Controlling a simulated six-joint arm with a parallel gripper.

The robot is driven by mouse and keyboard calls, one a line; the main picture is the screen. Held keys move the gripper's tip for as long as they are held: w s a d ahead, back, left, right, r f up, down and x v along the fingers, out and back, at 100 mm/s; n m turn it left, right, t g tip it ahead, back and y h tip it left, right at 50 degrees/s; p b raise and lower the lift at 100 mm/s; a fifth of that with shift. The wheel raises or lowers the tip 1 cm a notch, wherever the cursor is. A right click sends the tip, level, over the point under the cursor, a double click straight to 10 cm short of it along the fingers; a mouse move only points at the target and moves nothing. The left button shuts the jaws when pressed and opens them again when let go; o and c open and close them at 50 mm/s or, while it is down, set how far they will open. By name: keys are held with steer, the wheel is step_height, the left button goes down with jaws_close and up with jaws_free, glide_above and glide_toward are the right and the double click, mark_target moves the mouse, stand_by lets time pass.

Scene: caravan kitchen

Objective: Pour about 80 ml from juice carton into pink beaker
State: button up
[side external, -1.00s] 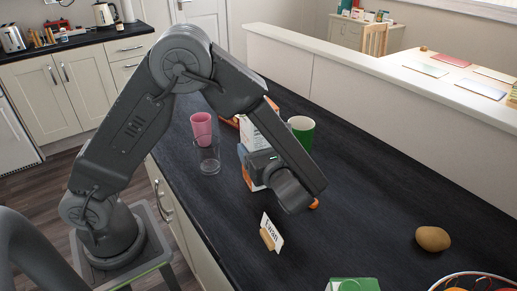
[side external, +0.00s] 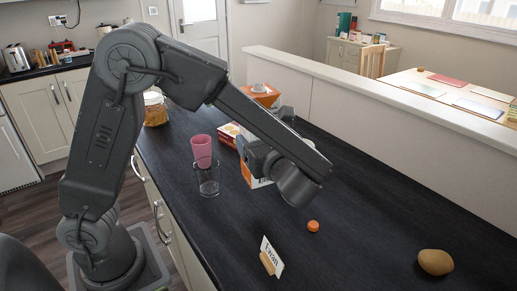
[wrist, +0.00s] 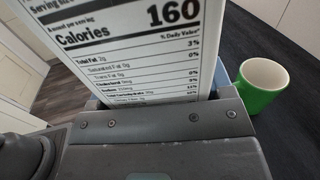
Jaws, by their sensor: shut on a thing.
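My gripper (side external: 258,156) is shut on the juice carton (side external: 257,180), which is mostly hidden behind my arm in the side view. In the wrist view the carton's white nutrition panel (wrist: 140,45) rises between my jaws (wrist: 165,115). Its top and spout are not visible. The pink beaker (side external: 202,147) stands upright on the dark counter, left of the carton and apart from it. Its contents cannot be seen. A clear glass (side external: 208,182) stands just in front of the beaker and overlaps its lower part in the picture.
An orange cap (side external: 313,226), a name card (side external: 271,257) and a potato (side external: 435,262) are on the counter. A box (side external: 228,132) and a jar (side external: 154,110) stand behind. A green mug (wrist: 262,87) stands right of the carton in the wrist view. The right counter is mostly clear.

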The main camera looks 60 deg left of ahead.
steer(key=w+a+f+n+g+h, duration=0.1)
steer(key=a+f+n+g, duration=0.3)
steer(key=a+n+g, duration=0.5)
steer(key=a+g+h, duration=0.1)
steer(key=a+g, duration=0.3)
steer(key=a, duration=0.3)
steer(key=shift+w+f+h, duration=0.15)
steer(key=shift+w+h, duration=0.05)
steer(key=shift+h, duration=0.1)
